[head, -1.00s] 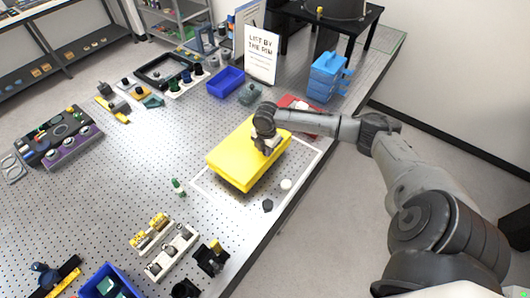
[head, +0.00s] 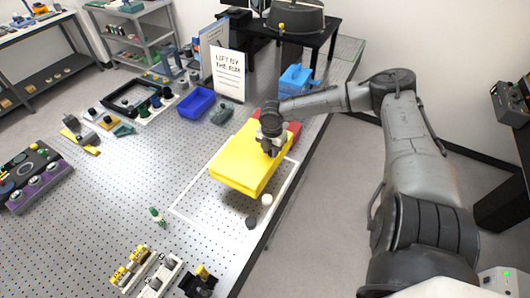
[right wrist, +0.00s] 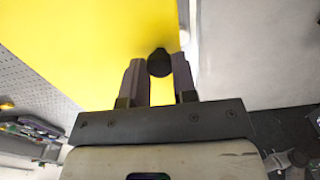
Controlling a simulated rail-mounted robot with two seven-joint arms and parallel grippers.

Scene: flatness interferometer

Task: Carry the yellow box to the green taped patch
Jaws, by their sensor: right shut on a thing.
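The yellow box (head: 238,160) is a large flat block over the white-taped rectangle near the table's right edge. My right gripper (head: 271,146) is shut on it at the top, near its right side. A shadow shows under the box, so it seems to hang a little above the table. In the right wrist view, yellow fills the upper left and my fingers (right wrist: 160,80) close around a dark round knob (right wrist: 159,62). My left gripper is not in view.
A blue stacked box (head: 296,79), a red thing (head: 291,131) and a "Lift by the rim" sign (head: 228,73) stand beyond the yellow box. A black stand (head: 306,35) is at the far end. A white (head: 267,199) and a dark knob (head: 250,222) lie in front.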

